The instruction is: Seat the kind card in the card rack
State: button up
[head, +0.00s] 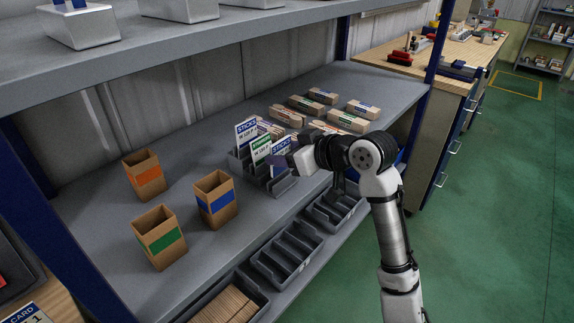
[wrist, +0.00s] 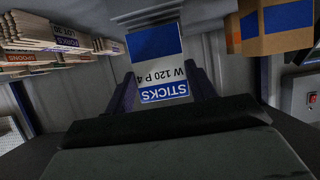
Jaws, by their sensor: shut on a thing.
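The card in my gripper (head: 283,163) is white with a blue STICKS header (head: 282,146). In the wrist view this card (wrist: 162,75) appears upside down, reading STICKS W 120 P 4 above a blue block, between my two dark fingers (wrist: 163,92). The grey card rack (head: 240,168) stands on the shelf. It holds a blue-headed STICKS card (head: 246,130) at the back and a green-headed card (head: 261,148) in the middle. The held card is at the rack's front right, slightly tilted. I cannot tell whether its lower edge is inside a slot.
Open cardboard boxes with orange (head: 148,178), blue (head: 216,201) and green (head: 160,240) labels stand left of the rack. Several wrapped bundles (head: 306,105) lie behind and to the right. Grey divided bins (head: 288,254) hang below the shelf's front edge. The upper shelf (head: 200,45) is overhead.

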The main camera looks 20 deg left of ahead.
jog(key=shift+f, duration=1.85)
jog(key=shift+f, duration=0.1)
jog(key=shift+f, duration=0.15)
jog(key=o, duration=1)
jog(key=shift+o, duration=0.2)
jog(key=shift+d+r, duration=0.2)
jog(key=shift+r, duration=0.1)
jog(key=b+v, duration=0.2)
jog(key=v, duration=0.9)
jog(key=shift+s+d+r, duration=0.15)
jog(key=shift+d, duration=0.1)
